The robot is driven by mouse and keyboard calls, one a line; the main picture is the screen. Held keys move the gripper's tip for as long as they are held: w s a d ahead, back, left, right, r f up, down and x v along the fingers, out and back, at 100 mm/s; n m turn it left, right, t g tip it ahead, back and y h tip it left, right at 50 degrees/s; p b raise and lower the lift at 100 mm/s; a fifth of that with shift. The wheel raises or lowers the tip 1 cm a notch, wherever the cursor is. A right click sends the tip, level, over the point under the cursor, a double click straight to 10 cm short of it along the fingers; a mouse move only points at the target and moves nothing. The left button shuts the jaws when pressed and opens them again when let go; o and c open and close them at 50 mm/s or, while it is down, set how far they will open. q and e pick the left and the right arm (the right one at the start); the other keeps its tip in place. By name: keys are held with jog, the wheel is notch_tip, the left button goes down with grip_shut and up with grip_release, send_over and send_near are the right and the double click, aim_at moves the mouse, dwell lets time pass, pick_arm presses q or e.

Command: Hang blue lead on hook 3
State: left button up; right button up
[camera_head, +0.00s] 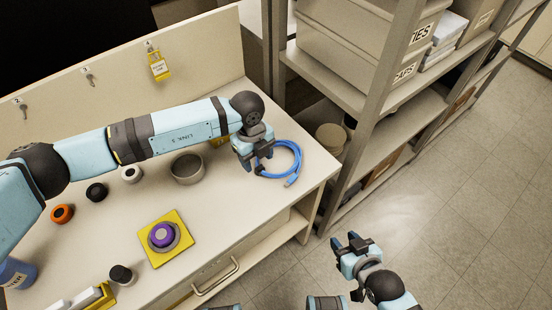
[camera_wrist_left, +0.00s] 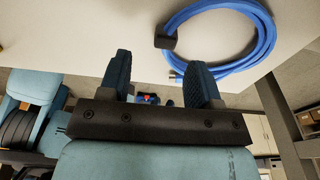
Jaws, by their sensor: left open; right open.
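The blue lead (camera_head: 297,158) lies coiled near the right end of the bench, its plug end towards the front edge. The left wrist view shows the coil (camera_wrist_left: 268,42) with a dark band and a metal plug tip. My left gripper (camera_head: 259,166) is open at the coil's left side; its fingers (camera_wrist_left: 160,72) have nothing between them, apart from the coil in that view. Hook 3 (camera_head: 90,80) is on the back panel at upper left, under its number label, and looks empty. My right gripper (camera_head: 345,240) is open and empty, over the floor beyond the bench's front edge.
Hook 4 holds a yellow tag (camera_head: 159,68); hook 2 (camera_head: 21,106) looks empty. My left arm spans the bench above a grey bowl (camera_head: 187,170). A purple knob on a yellow plate (camera_head: 178,251) sits in front. Shelving (camera_head: 372,110) stands right.

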aim_at(260, 168)
pick_arm(q)
jog(key=f, duration=0.5)
jog(key=shift+w+d, duration=0.1)
jog(key=shift+d, duration=0.15)
jog(key=shift+r, duration=0.1)
jog(key=c, duration=1)
jog(key=shift+r, duration=0.1)
notch_tip(260, 168, up, 20)
jog(key=shift+f, duration=0.1)
